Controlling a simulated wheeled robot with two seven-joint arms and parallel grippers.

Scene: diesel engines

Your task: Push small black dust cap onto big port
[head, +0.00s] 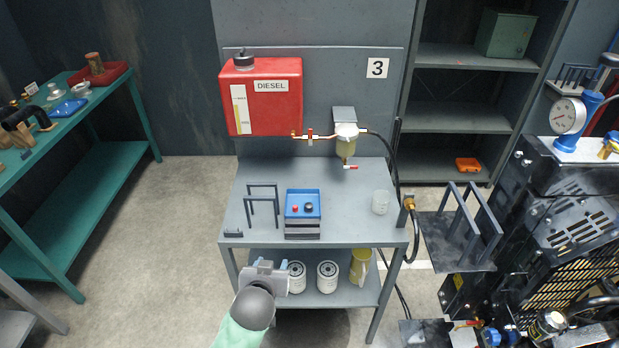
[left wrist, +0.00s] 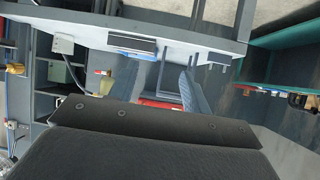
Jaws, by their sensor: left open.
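I cannot make out the small black dust cap or the big port with certainty in either view. A small dark piece (head: 233,233) lies at the front left corner of the grey table (head: 345,215), too small to identify. My left gripper (head: 270,265) is in front of the table's front edge, below the tabletop. It is open, with nothing visible between its fingers. Its two fingers also show apart in the left wrist view (left wrist: 173,85), with the table's edge beyond them. My right gripper is in neither view.
On the table are a blue-topped box (head: 303,207), a black wire stand (head: 262,205) and a clear cup (head: 380,202). A red diesel tank (head: 262,97) hangs above. White filters (head: 328,277) stand on the lower shelf. The engine (head: 560,220) is right; a green bench (head: 95,160) left.

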